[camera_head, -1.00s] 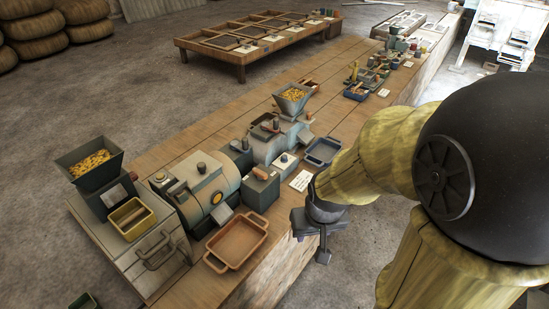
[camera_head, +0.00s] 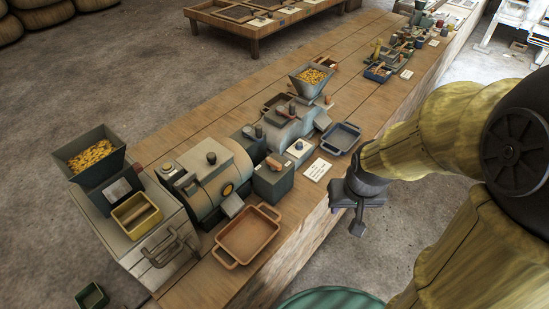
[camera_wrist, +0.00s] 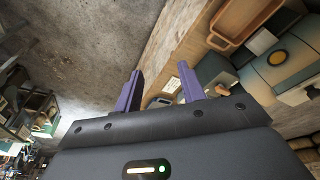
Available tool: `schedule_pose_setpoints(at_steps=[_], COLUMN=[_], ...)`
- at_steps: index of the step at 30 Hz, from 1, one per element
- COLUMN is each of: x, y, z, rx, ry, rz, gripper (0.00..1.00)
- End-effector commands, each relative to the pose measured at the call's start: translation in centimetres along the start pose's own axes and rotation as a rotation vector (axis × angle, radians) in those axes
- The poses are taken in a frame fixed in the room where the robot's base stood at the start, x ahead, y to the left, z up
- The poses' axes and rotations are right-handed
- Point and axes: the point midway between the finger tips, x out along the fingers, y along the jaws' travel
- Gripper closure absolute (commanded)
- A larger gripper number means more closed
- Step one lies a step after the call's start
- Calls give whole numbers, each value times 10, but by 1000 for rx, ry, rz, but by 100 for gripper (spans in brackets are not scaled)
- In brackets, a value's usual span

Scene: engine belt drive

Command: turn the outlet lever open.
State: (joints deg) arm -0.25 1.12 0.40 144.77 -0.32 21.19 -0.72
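A drum-shaped machine (camera_head: 228,165) stands on the long wooden bench, with a small sloping outlet plate (camera_head: 231,206) low on its front. A dark box (camera_head: 273,182) beside it carries a short orange-knobbed handle (camera_head: 273,163). I cannot tell which small part is the outlet lever. My gripper (camera_head: 357,228) hangs beyond the bench's front edge, right of the machine and apart from it. In the wrist view, the two purple fingers of my gripper (camera_wrist: 160,72) are apart with nothing between them. Part of a machine (camera_wrist: 288,65) shows there at the right.
An orange tray (camera_head: 247,237) sits in front of the drum. A blue-grey tray (camera_head: 341,138) and a white card (camera_head: 317,169) lie farther right. A hopper of yellow pieces (camera_head: 91,157) stands at left, another (camera_head: 312,78) farther back. Floor shows beside the bench.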

Motion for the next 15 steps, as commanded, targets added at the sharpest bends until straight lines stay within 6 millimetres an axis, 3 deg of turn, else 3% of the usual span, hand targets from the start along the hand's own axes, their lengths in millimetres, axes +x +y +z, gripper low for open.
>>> schedule_pose_setpoints(at_steps=[5,15], x=[-4,0], y=[-17,-81], z=[-50,-168], rx=[-133,-499], ry=[-31,-118], rz=[-6,-38], gripper=[60,60])
